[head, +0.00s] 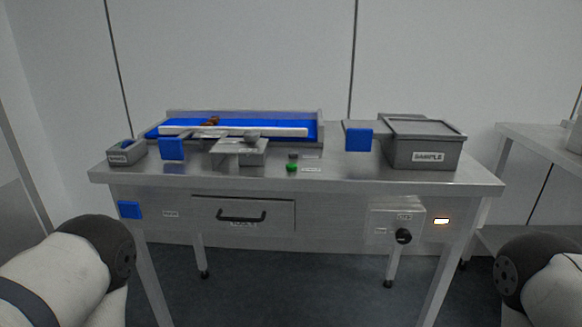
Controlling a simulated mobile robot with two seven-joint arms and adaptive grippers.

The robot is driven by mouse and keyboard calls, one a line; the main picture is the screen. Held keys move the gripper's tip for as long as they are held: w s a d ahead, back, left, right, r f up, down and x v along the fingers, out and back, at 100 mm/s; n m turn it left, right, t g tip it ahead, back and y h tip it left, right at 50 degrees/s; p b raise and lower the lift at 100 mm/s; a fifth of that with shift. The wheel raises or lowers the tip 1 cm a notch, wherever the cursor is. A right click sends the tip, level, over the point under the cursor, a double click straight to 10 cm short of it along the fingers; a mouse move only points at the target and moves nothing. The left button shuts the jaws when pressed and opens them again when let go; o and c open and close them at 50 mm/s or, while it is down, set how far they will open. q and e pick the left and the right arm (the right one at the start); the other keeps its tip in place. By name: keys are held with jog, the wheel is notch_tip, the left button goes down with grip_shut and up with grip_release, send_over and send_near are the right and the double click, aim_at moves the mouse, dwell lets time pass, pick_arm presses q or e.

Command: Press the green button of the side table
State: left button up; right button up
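A small green button (292,167) sits on top of the steel table (340,184), near its front edge and a little right of the middle. A small dark button or knob (293,156) is just behind it. Small labels lie beside both. No gripper shows in the head view. Only parts of my two arms show, at the lower left and lower right corners, well apart from the green button. Nothing covers the button.
A blue conveyor (312,131) runs along the back. A grey bin labelled SAMPLE (398,153) stands right, a small grey tray (127,152) left. The front has a handled drawer (270,207) and a black knob (403,236). Another table (540,137) stands at far right.

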pick_arm(q)
grip_shut()
dwell(1.0)
